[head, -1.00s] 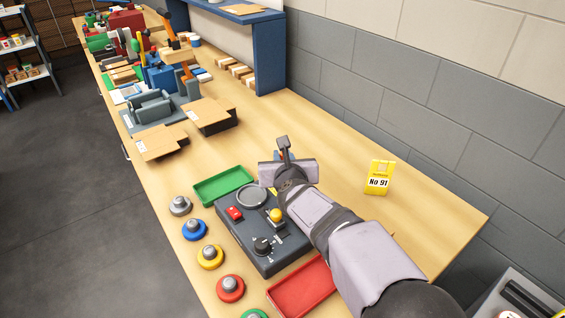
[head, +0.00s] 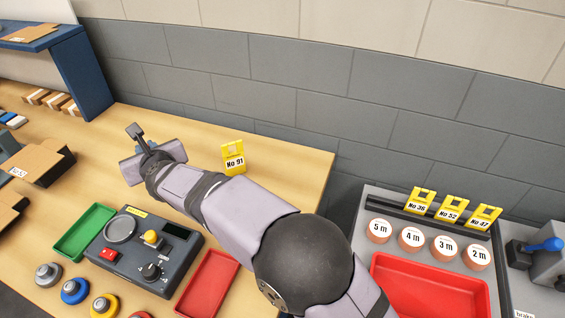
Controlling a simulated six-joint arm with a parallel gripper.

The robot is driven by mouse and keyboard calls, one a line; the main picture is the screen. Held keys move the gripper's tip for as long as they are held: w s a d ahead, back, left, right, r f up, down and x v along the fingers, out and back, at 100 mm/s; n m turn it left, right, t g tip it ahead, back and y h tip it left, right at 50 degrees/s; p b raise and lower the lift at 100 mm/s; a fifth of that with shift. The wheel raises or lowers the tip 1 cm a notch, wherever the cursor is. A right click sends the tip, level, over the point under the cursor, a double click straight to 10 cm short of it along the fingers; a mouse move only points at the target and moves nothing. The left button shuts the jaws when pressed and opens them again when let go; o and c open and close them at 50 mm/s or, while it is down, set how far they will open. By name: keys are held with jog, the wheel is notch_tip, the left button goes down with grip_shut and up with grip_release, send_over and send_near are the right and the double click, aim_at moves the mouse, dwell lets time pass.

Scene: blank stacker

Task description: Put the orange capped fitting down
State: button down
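My gripper (head: 152,160) is above the wooden bench, left of the yellow No 91 tag (head: 233,158). Its body and wrist face the camera, so its fingertips are hidden and I cannot tell whether it holds anything. I cannot make out an orange capped fitting. Capped fittings with grey tops stand along the front of the bench: a grey one (head: 48,274), a blue one (head: 74,290), a yellow one (head: 105,306) and a red one cut off at the bottom edge.
A dark control box (head: 182,263) sits between a green tray (head: 70,243) and a red tray (head: 222,268). A grey cart at right holds several orange labelled discs (head: 411,238), yellow tags (head: 452,208) and a red bin (head: 385,262). Bench around the No 91 tag is clear.

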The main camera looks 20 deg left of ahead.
jog(key=w+d+m+t+h, duration=0.5)
jog(key=w+d+m, duration=0.1)
jog(key=w+d, duration=1.35)
jog(key=w+d+m+h, duration=0.4)
jog(key=d+m+h, duration=0.4)
jog(key=d, duration=0.7)
jog(key=shift+n+t+h, duration=0.3)
jog(key=shift+t+h, duration=0.1)
jog(key=shift+s+a+f+p, duration=0.15)
jog(key=shift+f+p, duration=0.55)
jog(key=shift+f, duration=1.75)
jog(key=shift+w+a+f+p, duration=0.1)
jog(key=shift+f+p, duration=0.6)
jog(key=shift+f, duration=1.85)
jog(key=shift+f+b, duration=0.2)
jog(key=shift+b, duration=0.15)
jog(key=c, duration=1.7)
grip_release()
jog(key=shift+r, duration=0.15)
